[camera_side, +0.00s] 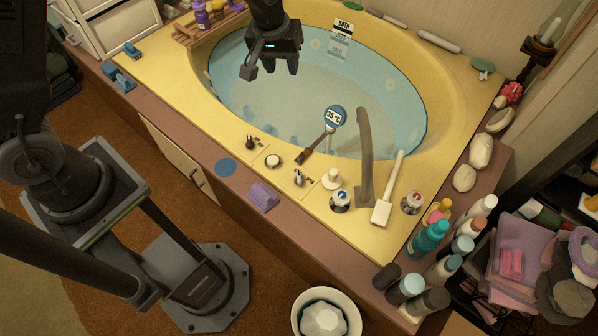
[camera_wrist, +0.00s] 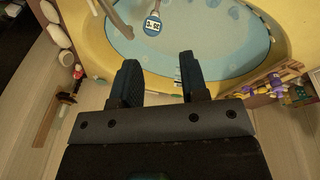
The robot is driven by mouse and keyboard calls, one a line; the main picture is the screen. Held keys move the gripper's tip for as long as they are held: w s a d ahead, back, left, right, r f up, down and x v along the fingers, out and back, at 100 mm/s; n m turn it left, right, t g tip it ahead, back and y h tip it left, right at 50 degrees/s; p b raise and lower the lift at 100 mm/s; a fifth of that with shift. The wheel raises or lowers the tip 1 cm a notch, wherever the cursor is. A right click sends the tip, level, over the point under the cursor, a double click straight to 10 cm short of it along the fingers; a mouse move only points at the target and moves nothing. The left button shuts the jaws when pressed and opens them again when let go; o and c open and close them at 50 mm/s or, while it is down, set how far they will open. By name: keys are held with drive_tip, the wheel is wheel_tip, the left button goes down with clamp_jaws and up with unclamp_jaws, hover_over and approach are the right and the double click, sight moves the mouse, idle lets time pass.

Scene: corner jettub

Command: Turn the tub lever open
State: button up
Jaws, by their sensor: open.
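My gripper (camera_side: 271,70) hangs over the far left part of the yellow corner tub (camera_side: 465,100), open and empty. In the wrist view its two fingers (camera_wrist: 158,78) stand apart with nothing between them. On the tub's front deck, well away from my gripper, are a small metal lever (camera_side: 299,178), a dark fitting (camera_side: 249,143), and a brown handle-like piece (camera_side: 316,148) leaning over the rim. I cannot tell for sure which is the tub lever. A blue-marked tap (camera_side: 340,200) and a red-marked tap (camera_side: 412,203) stand near the tall brown spout (camera_side: 365,150).
A white-headed brush (camera_side: 382,212) lies right of the spout. Several bottles (camera_side: 429,240) crowd the right corner. A purple cloth (camera_side: 263,195) lies on the front ledge. Open space lies over the water.

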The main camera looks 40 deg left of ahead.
wheel_tip(320, 180, down, 14)
drive_tip(key=w+d+n+g, duration=0.1)
drive_tip(key=w+d+n, duration=0.1)
drive_tip(key=w, duration=0.1)
drive_tip(key=n+g, duration=0.1)
drive_tip(key=n, duration=0.1)
approach(299, 176)
wheel_tip(299, 176, down, 9)
drive_tip(key=shift+w+d+f, duration=0.1)
drive_tip(key=shift+f, duration=0.1)
clamp_jaws()
